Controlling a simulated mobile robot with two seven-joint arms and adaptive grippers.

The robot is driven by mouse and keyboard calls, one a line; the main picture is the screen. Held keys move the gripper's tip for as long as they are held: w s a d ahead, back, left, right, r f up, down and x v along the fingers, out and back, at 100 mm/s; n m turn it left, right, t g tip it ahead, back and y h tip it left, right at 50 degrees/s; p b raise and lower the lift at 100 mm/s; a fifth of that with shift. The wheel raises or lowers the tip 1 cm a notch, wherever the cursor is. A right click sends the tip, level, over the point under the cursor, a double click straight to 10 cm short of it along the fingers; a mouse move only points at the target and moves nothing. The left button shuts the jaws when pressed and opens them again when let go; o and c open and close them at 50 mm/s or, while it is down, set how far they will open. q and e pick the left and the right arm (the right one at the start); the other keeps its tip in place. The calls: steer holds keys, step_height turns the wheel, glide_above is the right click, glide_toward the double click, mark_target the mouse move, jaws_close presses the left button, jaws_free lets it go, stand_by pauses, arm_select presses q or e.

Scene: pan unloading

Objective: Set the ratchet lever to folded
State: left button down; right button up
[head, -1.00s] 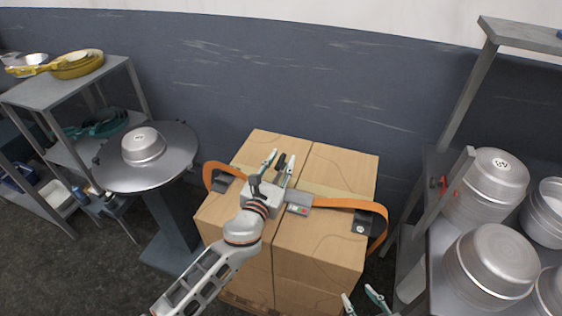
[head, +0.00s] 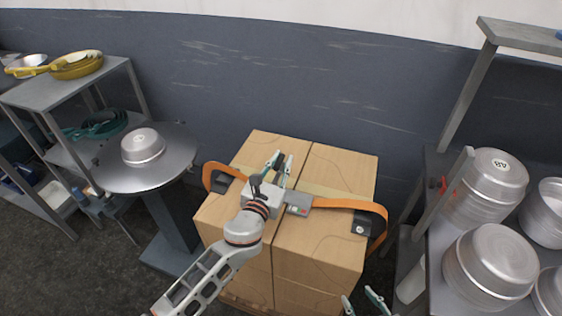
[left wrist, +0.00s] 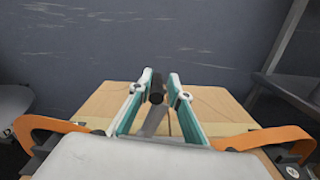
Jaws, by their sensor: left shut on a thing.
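The ratchet (head: 299,203) is a grey box on an orange strap, on top of the cardboard cartons. Its lever (left wrist: 156,90), a grey bar with a black grip, stands up from it in the left wrist view. My left gripper (head: 280,162) is shut on the lever, with its teal-and-white fingers (left wrist: 160,82) on either side of the black grip. In the head view the fingers mostly hide the lever. My right gripper (head: 361,299) is at the bottom edge of the head view, its fingers apart and nothing seen between them.
The orange strap (head: 345,203) crosses the cartons (head: 325,240) and loops out at both sides. A round stand (head: 180,170) with a metal pan (head: 142,146) is left. A rack with large pots (head: 492,262) is close on the right.

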arm_select(q)
steer(key=shift+f, duration=0.15)
steer(key=shift+s+d+f+m+p, duration=0.3)
steer(key=shift+d+f+m, duration=0.25)
steer(key=shift+d+m, duration=0.5)
steer(key=shift+s+d+f+m+p, duration=0.35)
steer(key=shift+d+f+m, duration=0.35)
steer(key=shift+m, duration=0.6)
steer(key=shift+s+d+f+m+p, duration=0.3)
steer(key=shift+d+f+m, duration=0.15)
steer(key=shift+d+m, duration=0.6)
steer(key=shift+a, duration=0.1)
steer(key=c, duration=2)
jaws_free()
steer(key=shift+c, duration=0.2)
